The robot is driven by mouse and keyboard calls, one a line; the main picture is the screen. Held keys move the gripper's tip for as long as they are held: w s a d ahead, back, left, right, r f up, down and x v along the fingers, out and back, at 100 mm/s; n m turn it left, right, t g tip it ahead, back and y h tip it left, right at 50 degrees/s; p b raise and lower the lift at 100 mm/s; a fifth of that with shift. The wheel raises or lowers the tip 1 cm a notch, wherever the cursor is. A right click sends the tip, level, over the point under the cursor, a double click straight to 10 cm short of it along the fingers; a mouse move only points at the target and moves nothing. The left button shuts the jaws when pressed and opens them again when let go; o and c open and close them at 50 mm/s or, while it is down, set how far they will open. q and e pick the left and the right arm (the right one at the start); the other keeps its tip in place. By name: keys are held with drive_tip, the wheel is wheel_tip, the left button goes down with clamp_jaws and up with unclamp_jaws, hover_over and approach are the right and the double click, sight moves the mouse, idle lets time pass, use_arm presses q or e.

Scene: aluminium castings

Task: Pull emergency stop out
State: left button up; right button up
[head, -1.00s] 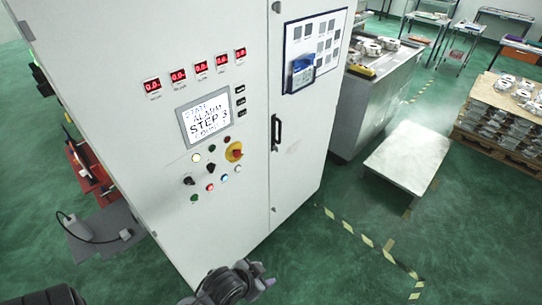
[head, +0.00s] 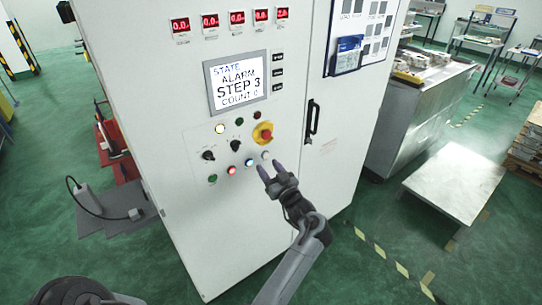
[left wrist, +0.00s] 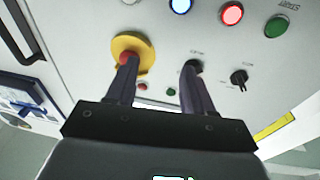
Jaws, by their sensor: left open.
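The emergency stop is a red knob (head: 265,134) on a round yellow plate (head: 258,140) on the cabinet front. My left gripper (head: 270,168) is open and empty, just below the emergency stop in the head view. In the left wrist view the yellow plate (left wrist: 146,50) and the red knob (left wrist: 124,58) lie beyond one fingertip, which partly hides the knob. The other fingertip of my left gripper (left wrist: 161,64) overlaps a black switch. The fingers are not around the knob. My right gripper is not in view.
The white cabinet (head: 300,210) carries a screen (head: 236,81) reading ALARM STEP 3, several lamps, buttons and switches, and a black door handle (head: 312,120). A low pale table (head: 455,180) stands at the right. Green floor is open in front.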

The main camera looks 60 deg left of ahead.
sight(268, 135)
use_arm(q)
drive_tip(key=w+d+r+n+g+h+b, duration=0.1)
drive_tip(key=w+d+r+n+g+b, duration=0.1)
drive_tip(key=w+r+n+b, duration=0.3)
drive_tip(key=shift+m, duration=0.4)
drive_tip(key=a, duration=0.6)
drive_tip(key=a+r, duration=0.1)
drive_tip(key=a, duration=0.2)
drive_tip(key=shift+w+b, duration=0.35)
drive_tip(key=shift+w, duration=0.05)
drive_tip(key=shift+a, duration=0.55)
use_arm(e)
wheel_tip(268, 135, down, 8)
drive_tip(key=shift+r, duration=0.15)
